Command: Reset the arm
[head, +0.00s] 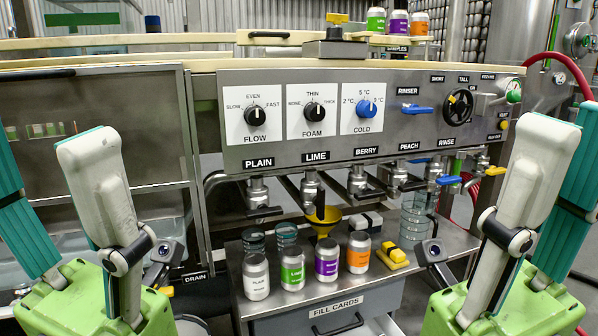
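My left arm (105,200) stands folded at the left of the head view, with a pale upper link over a green housing. My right arm (520,195) is folded in much the same pose at the right. A small dark lens-like part shows beside each arm, low in the picture. No gripper fingers can be made out on either arm, so whether they are open or shut does not show. Neither arm visibly touches the machine or the cans.
Ahead is a steel panel (290,160) with knobs and taps. Below, a shelf (330,285) holds a white can (256,276), green can (292,269), purple can (327,260), orange can (359,252), clear cups, a yellow funnel (323,220) and a yellow sponge-like block (393,257).

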